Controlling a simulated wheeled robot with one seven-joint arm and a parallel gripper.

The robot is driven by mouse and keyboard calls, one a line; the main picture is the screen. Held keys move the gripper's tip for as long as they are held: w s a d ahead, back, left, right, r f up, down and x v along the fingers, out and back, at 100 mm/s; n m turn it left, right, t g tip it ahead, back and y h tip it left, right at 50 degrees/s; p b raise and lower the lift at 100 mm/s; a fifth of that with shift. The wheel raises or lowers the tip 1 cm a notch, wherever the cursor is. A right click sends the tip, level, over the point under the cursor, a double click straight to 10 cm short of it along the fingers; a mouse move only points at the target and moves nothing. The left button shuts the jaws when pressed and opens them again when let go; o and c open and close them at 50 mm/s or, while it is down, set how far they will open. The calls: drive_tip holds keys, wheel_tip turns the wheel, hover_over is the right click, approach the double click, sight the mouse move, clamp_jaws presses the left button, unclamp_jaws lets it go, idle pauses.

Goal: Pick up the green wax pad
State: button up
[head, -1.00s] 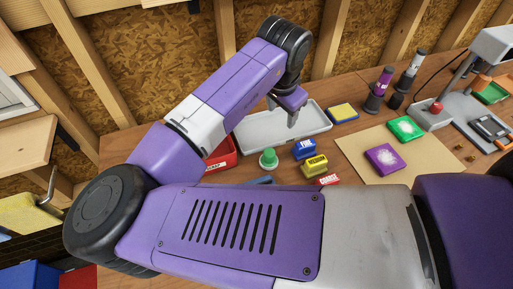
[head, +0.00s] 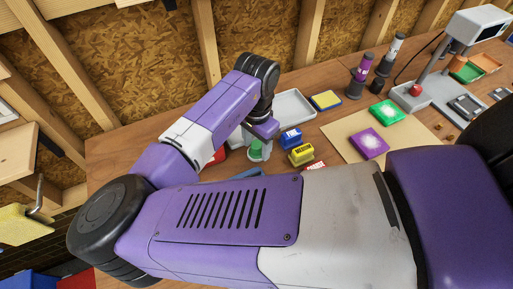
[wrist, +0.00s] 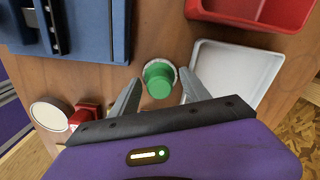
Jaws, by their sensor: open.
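A round green pad with a pale rim (wrist: 159,84) stands on the wooden bench; it also shows in the head view (head: 255,152), partly hidden by my gripper. My gripper (wrist: 160,76) is open just over it, with one finger to each side of the pad in the wrist view. I cannot tell from the picture whether the fingers touch it. A flat green square with a white patch (head: 387,111) lies farther right on the bench.
A grey tray (wrist: 237,72) and a red bin (wrist: 275,12) stand close by, with a blue case (wrist: 85,35) on the other side. Blue (head: 290,138) and yellow (head: 302,154) labelled blocks sit right of the pad. A purple square (head: 370,144) lies on a tan board.

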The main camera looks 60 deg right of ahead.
sight(257, 144)
drive_tip(key=shift+f, duration=0.3)
drive_tip(key=c, duration=1)
drive_tip(key=shift+r, duration=0.1)
wheel_tip(257, 144, up, 20)
drive_tip(key=b, duration=0.1)
drive_tip(key=o, duration=0.6)
drive_tip(key=c, duration=0.4)
